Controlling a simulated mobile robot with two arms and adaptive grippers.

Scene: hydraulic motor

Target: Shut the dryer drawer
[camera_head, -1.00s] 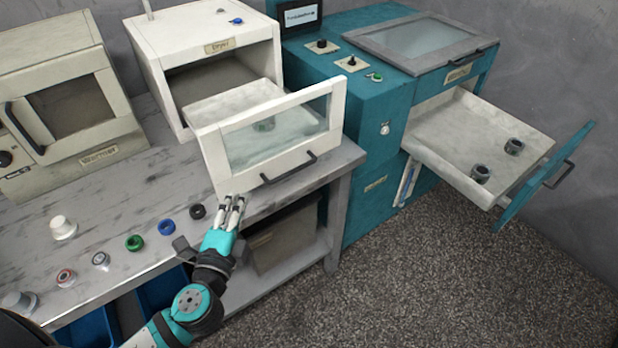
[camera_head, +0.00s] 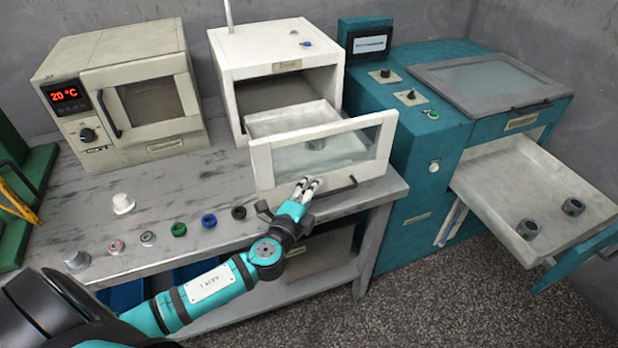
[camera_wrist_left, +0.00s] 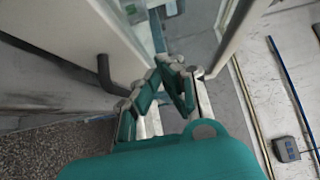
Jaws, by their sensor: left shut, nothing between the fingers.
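The dryer (camera_head: 266,50) is a white box on the grey bench. Its drawer (camera_head: 262,168), with a glass front panel and a dark handle (camera_head: 341,188), is pulled out toward me. A small grey part (camera_head: 316,144) shows faintly through the glass. My left gripper (camera_head: 305,183) is shut and empty at the lower middle of the drawer front, left of the handle. In the left wrist view, the gripper fingers (camera_wrist_left: 168,72) are close to the white panel, with the dark handle (camera_wrist_left: 105,72) to their left; contact cannot be told. My right gripper is out of view.
A beige oven (camera_head: 120,90) with a 20 °C display stands left of the dryer. Small caps and rings, including a green ring (camera_head: 178,229), line the bench front. The teal machine (camera_head: 405,155) at right has its own open drawer (camera_head: 490,180) holding two dark rings.

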